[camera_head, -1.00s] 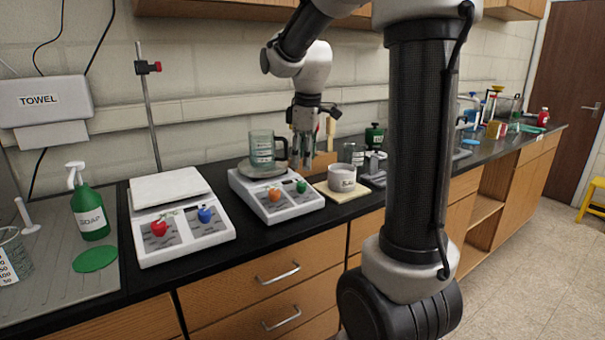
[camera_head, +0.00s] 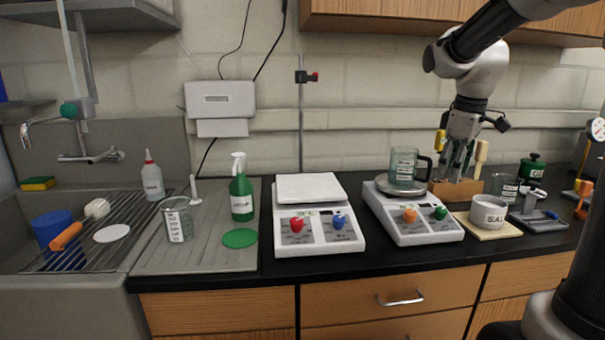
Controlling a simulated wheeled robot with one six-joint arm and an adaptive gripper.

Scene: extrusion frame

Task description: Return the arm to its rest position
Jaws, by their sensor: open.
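My gripper (camera_head: 456,172) hangs down from my arm at the right of the view, its fingers pointing at the counter. It is open, with nothing seen between its fingers. It is in front of a wooden block (camera_head: 463,191) that holds tools with yellow handles. A glass mug (camera_head: 404,168) with a dark handle stands on the pan of the right-hand scale (camera_head: 400,232), just left of my gripper and apart from it. Part of the block is hidden behind the fingers.
A second scale (camera_head: 312,190) has an empty pan. A white cup (camera_head: 487,213) stands on a pale mat right of the scales. A metal stand (camera_head: 301,130) rises behind. A soap bottle (camera_head: 241,192), a beaker (camera_head: 178,222) and a sink (camera_head: 40,265) are at left. Cabinets (camera_head: 400,30) hang above.

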